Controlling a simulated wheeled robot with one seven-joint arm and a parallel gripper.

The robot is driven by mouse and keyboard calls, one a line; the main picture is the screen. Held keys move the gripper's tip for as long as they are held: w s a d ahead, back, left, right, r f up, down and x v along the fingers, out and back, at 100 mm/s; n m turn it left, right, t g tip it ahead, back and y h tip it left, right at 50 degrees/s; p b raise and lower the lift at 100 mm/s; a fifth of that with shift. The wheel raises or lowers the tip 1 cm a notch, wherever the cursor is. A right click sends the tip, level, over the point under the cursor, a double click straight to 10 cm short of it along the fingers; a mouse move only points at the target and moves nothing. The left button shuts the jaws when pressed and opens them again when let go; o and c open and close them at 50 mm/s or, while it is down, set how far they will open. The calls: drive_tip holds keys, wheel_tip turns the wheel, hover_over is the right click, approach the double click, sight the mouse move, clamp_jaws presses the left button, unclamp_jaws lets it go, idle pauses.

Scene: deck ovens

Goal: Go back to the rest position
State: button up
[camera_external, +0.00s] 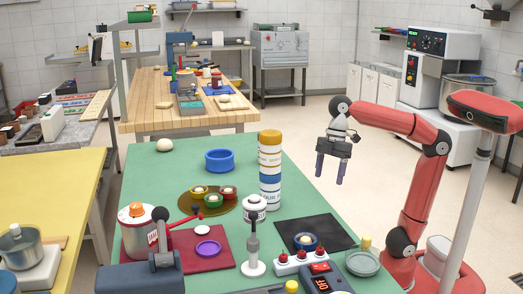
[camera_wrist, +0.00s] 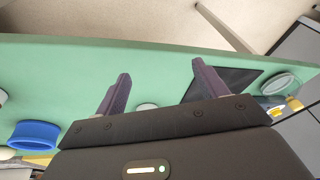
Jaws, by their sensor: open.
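My gripper (camera_external: 332,168) hangs from the red arm, with its fingers pointing down, above and near the right edge of the green table (camera_external: 190,170). The two purple fingers stand apart with nothing between them. In the wrist view my gripper (camera_wrist: 158,92) also shows open and empty, with the green table top (camera_wrist: 60,80) beyond it. The fingers touch nothing that I can see.
A blue bowl (camera_external: 219,161), a black mat (camera_external: 338,230) with a small blue bowl (camera_external: 306,241), and a grey-green dish (camera_external: 362,263) are on the table. Floor right of the table's far end is clear.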

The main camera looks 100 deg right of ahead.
drive_tip(key=s+a+f, duration=0.3)
drive_tip(key=s, duration=0.3)
drive_tip(key=a+f+m+t+h+p, duration=0.1)
drive_tip(key=a+f+m+t+h, duration=0.1)
drive_tip(key=f, duration=1.2)
drive_tip(key=a+m+t, duration=0.1)
drive_tip(key=a+m, duration=0.1)
drive_tip(key=a, duration=0.1)
drive_tip(key=shift+f+m, duration=0.25)
drive_tip(key=shift+m, duration=0.05)
drive_tip(key=shift+a, duration=0.1)
